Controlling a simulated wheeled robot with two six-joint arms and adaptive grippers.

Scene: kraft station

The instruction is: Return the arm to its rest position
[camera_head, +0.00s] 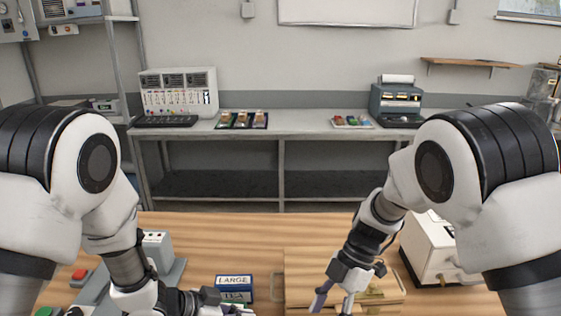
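My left arm comes in from the left and bends down to the table. Its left gripper (228,307) points right, low at the bottom edge, just in front of a blue and white box labelled LARGE (235,281). Its fingertips are partly cut off, so I cannot tell what lies between them. My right arm comes in from the right and reaches down toward the centre. Its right gripper (333,305) is over a wooden board or tray (300,262), with its two fingers spread apart and nothing visible between them. The fingers' lower ends meet the bottom edge of the picture.
A white machine (428,250) stands right of the board, close to my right arm. A grey device (158,249) and a red button (80,273) are by my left arm. A far bench (300,124) holds consoles and small trays. The table's back middle is clear.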

